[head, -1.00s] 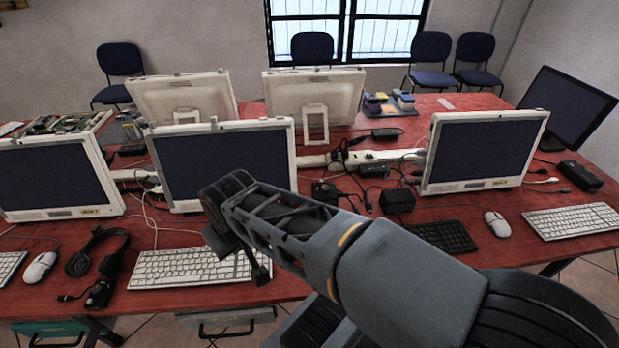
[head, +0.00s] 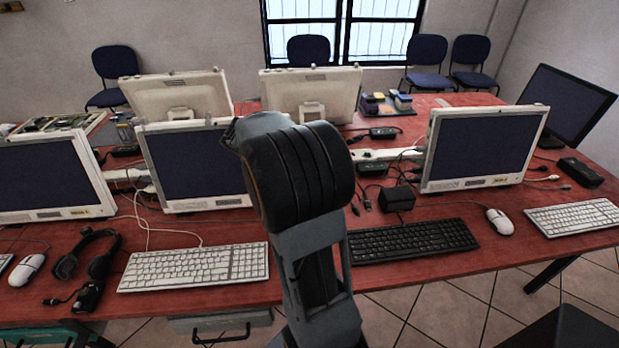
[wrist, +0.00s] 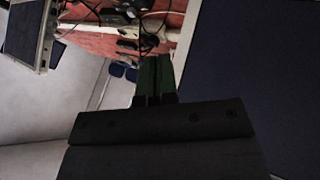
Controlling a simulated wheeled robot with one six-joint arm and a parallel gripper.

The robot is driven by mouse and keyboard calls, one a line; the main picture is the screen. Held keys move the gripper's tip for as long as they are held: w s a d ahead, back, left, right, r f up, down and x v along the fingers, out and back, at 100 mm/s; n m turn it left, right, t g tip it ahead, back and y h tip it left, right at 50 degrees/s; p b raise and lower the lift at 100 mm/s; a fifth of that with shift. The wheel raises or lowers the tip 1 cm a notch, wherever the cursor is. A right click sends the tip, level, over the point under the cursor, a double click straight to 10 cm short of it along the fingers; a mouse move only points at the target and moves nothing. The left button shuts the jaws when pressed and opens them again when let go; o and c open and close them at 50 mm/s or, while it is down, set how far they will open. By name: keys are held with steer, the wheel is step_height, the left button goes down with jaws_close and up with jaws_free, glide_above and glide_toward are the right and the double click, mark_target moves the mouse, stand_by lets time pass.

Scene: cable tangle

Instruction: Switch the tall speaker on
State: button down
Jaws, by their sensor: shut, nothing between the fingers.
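I cannot pick out a tall speaker in either view. In the wrist view my gripper (wrist: 153,78) shows two dark green fingers pressed together, with nothing between them. Red table, cables and a white strip lie beyond the fingertips. In the head view my arm rises in front of the table's middle and its thick dark joint hides what is behind it; the gripper cannot be made out there. A small black box (head: 397,198) sits on the table right of the arm, with cables around it. A flatter black box (head: 580,172) lies at the far right.
White monitors stand at left (head: 45,175), centre-left (head: 195,165) and right (head: 480,148), with a black monitor (head: 572,105) behind. A white keyboard (head: 195,267), black keyboard (head: 412,240) and headset (head: 88,253) lie in front. A dark panel (wrist: 260,80) fills the wrist view's right side.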

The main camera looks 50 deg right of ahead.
steer(key=shift+s+d+f+p, duration=0.25)
steer(key=shift+s+d+f, duration=0.2)
steer(key=shift+d+f, duration=1)
steer(key=shift+s+d+f+p, duration=0.3)
steer(key=shift+s+d+f, duration=0.15)
steer(key=shift+d+f, duration=0.95)
steer(key=shift+s+d+f+p, duration=0.25)
steer(key=shift+s+d+f, duration=0.2)
steer(key=shift+d+f, duration=0.95)
steer(key=shift+d+r, duration=0.25)
steer(key=shift+f+b, duration=0.1)
steer(key=shift+b, duration=0.2)
